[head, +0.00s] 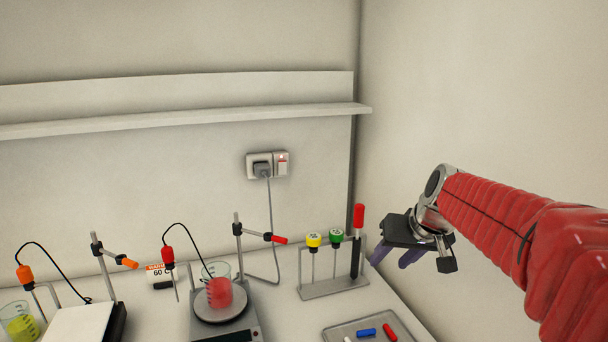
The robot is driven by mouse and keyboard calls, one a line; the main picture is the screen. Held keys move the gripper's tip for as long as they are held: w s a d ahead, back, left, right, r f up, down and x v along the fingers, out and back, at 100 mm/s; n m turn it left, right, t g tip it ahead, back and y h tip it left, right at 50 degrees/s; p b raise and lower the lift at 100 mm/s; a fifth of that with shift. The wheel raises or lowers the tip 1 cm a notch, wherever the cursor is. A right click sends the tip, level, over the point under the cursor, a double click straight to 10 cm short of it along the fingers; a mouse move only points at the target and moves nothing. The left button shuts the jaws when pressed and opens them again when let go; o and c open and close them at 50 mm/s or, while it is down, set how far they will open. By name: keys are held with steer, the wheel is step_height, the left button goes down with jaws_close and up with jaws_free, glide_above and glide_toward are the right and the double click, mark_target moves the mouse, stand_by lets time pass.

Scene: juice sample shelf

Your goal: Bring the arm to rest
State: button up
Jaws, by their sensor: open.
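My arm in its red sleeve reaches in from the right edge of the head view. My gripper (392,258) is at its end, in front of the right wall and above the right part of the bench. Its dark fingers point down and to the left, partly hidden behind the gripper's own body. It is open and I see nothing held in it. It appears close to the right end of the rack (334,289); the exact gap is hard to tell.
The bench holds a hotplate (224,329) with a beaker of red liquid (219,292), probe stands and a beaker of yellow-green liquid (21,326). The rack holds yellow-capped, green-capped and red-handled tools. A tray (345,330) lies in front. A shelf (180,120) crosses the back wall.

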steer(key=s+a+f+h, duration=0.1)
steer(key=s+f, duration=0.2)
steer(key=s, duration=1)
steer(key=s+a+f, duration=0.2)
steer(key=s+f, duration=0.1)
steer(key=s, duration=1.1)
steer(key=shift+a+f+g+h, duration=0.2)
steer(key=shift+a+g+h, duration=0.1)
steer(key=shift+h, duration=0.1)
